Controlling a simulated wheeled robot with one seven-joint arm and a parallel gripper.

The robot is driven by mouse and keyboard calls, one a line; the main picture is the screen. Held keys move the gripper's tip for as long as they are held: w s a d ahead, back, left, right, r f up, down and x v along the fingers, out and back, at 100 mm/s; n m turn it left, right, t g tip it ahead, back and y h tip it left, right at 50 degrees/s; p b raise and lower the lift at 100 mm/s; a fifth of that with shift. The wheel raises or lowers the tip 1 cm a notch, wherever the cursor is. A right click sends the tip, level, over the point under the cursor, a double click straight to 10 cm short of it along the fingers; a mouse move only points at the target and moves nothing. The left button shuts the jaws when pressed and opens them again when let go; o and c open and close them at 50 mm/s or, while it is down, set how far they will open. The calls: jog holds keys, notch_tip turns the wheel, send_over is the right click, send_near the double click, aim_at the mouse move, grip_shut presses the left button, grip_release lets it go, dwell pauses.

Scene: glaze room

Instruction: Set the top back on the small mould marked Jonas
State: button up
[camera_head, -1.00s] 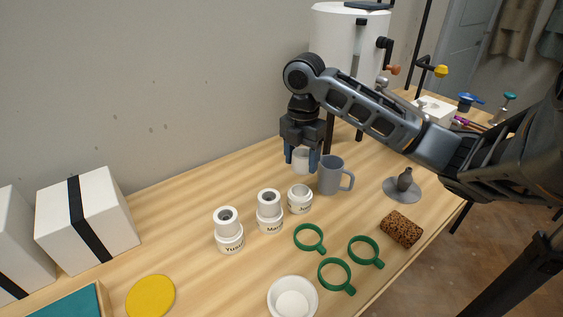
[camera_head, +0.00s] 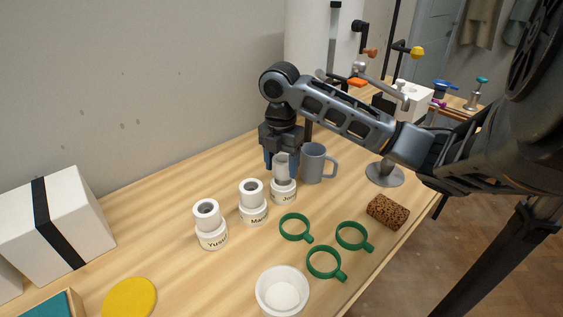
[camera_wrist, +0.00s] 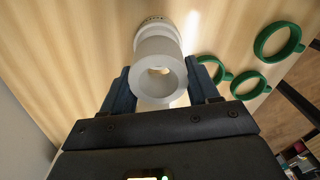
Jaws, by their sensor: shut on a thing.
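The small white mould marked Jonas (camera_head: 284,194) stands on the table at the right end of a row of three. Its label is partly readable. My gripper (camera_head: 282,163) points down and is shut on its white, ring-shaped top (camera_head: 281,172). The top is upright and directly over the mould's base; I cannot tell whether they touch. In the wrist view the top (camera_wrist: 160,82) sits between my fingers (camera_wrist: 160,88), its round hole facing the camera. The base (camera_wrist: 155,27) shows beyond it, partly hidden.
The moulds marked Yusuf (camera_head: 211,238) and Ma… (camera_head: 253,212) stand to the left with tops on. A grey mug (camera_head: 314,164) is close on the right. Green rings (camera_head: 325,263), a white bowl (camera_head: 282,291) and a brown sponge (camera_head: 388,212) lie in front.

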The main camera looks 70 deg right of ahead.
jog(key=shift+f+b, duration=1)
dwell(2.1)
jog(key=o, duration=1.2)
jog(key=shift+o, duration=0.6)
jog(key=shift+o, duration=0.6)
notch_tip(320, 180, up, 8)
jog(key=p, duration=0.5)
jog(key=shift+p, duration=0.3)
